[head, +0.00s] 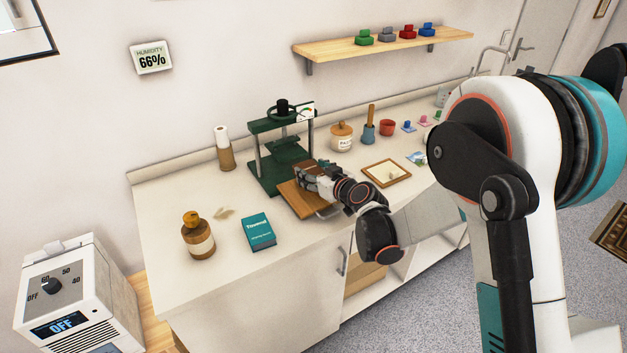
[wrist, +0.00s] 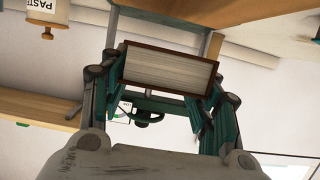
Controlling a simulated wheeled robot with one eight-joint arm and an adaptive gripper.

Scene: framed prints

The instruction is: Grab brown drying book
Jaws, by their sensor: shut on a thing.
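The brown book (wrist: 170,68) is in the wrist view, its pale page edges facing the camera and its dark brown cover showing as a thin rim. My gripper (wrist: 162,88) is shut on it, with one finger on each side. In the head view my gripper (head: 312,178) is at the front of the green press (head: 268,150), just over a brown wooden board (head: 299,203).
A wooden frame (head: 386,173), a paste jar (head: 341,136) and a red cup (head: 387,127) are to the right. A wall shelf (head: 385,43) holds several colored items.

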